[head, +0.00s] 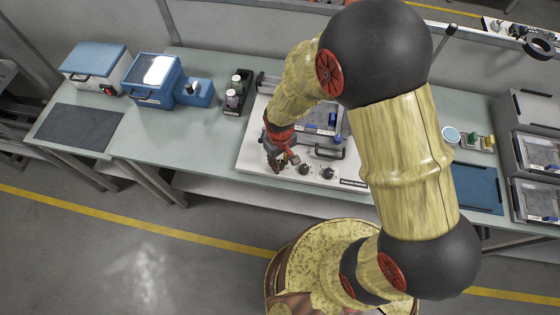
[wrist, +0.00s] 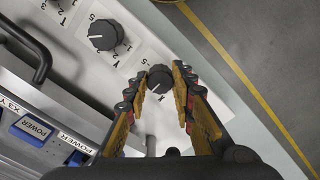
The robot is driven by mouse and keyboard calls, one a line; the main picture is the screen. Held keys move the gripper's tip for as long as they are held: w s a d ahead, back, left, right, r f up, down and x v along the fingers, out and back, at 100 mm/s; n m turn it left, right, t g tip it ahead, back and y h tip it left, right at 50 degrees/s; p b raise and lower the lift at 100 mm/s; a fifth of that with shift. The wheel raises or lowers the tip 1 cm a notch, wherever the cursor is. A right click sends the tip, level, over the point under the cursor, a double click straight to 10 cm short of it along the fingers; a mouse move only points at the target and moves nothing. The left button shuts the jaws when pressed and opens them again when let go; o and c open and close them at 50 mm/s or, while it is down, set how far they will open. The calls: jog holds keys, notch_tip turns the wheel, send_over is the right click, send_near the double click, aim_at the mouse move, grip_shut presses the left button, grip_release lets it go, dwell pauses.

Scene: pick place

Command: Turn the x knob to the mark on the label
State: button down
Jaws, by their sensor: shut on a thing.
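The x knob (wrist: 160,78) is a round black knob with a thin white pointer line. It sits on a white panel (wrist: 143,55) in the wrist view, with a printed scale partly hidden by my fingers. My gripper (wrist: 158,83) is shut on the x knob, one finger on each side. The pointer line shows toward the lower left of the knob in the wrist view; the exact mark it meets is too small to tell. In the head view my gripper (head: 280,163) is at the panel's left front and hides the x knob.
A second black knob (wrist: 104,35) with its own scale sits beside the x knob. A black bottle rack (head: 238,95) and a blue box (head: 155,80) stand left on the bench.

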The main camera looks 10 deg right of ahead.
jog(key=c, duration=1.5)
grip_release()
notch_tip(320, 180, up, 12)
notch_tip(320, 180, up, 19)
jog(key=m+t+b, duration=0.5)
jog(key=t, duration=0.1)
send_over(284, 175)
jog(key=s+d, duration=0.9)
jog(key=d, duration=0.2)
jog(key=shift+w+d+r, duration=0.15)
jog(key=shift+w, duration=0.05)
